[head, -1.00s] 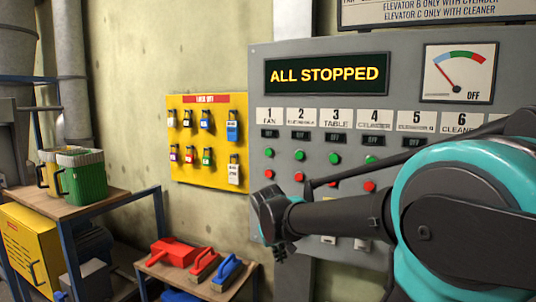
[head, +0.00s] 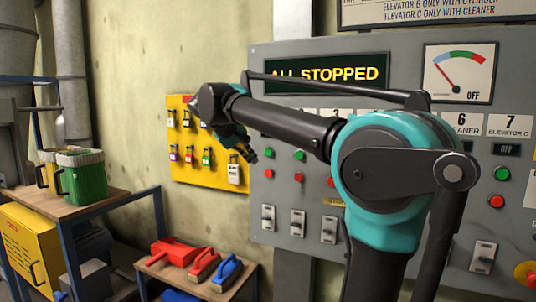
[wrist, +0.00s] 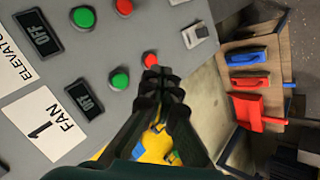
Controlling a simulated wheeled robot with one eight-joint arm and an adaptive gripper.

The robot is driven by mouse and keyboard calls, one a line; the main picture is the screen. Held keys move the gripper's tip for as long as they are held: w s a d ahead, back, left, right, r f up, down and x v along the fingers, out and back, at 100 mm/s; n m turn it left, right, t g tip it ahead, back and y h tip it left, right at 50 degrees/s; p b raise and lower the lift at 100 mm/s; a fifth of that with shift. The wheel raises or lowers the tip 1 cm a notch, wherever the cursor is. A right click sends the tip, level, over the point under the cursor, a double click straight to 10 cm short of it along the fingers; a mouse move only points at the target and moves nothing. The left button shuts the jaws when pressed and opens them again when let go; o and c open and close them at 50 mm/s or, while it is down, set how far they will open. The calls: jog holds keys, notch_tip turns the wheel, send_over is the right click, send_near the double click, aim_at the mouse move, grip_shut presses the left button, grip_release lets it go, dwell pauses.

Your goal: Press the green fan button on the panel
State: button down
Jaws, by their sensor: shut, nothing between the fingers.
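The green fan button (wrist: 119,80) shows in the wrist view beside the "OFF" display (wrist: 84,98) and the "1 FAN" label (wrist: 48,125). It also shows small in the head view (head: 267,154), just right of my gripper. My gripper (wrist: 160,76) is shut and empty. In the wrist view its fingertips appear close to the red fan button (wrist: 150,60), with the green button to their left. I cannot tell the gap to the panel. In the head view my gripper (head: 250,156) hangs tilted at the left edge of the grey panel (head: 262,195).
The yellow lockout board (head: 180,172) with several padlocks is behind my gripper. A second green button (wrist: 84,17) sits beside the fan column. Switches (head: 298,222) line the lower panel. A bench (head: 160,270) with a red dustpan and brushes stands below left.

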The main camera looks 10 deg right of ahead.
aim_at(269, 156)
dwell(0.3)
jog(key=w+d, duration=0.5)
jog(key=w, duration=0.2)
dwell(0.4)
jog(key=shift+w+d, duration=0.15)
dwell(1.2)
jog(key=shift+w+d, duration=0.2)
jog(key=shift+w, duration=0.1)
jog(key=shift+w+d, duration=0.3)
jog(key=shift+w, duration=0.05)
dwell(0.9)
jog(key=shift+a, duration=0.1)
jog(key=shift+s+a, duration=0.45)
jog(key=shift+s, duration=0.25)
dwell(0.3)
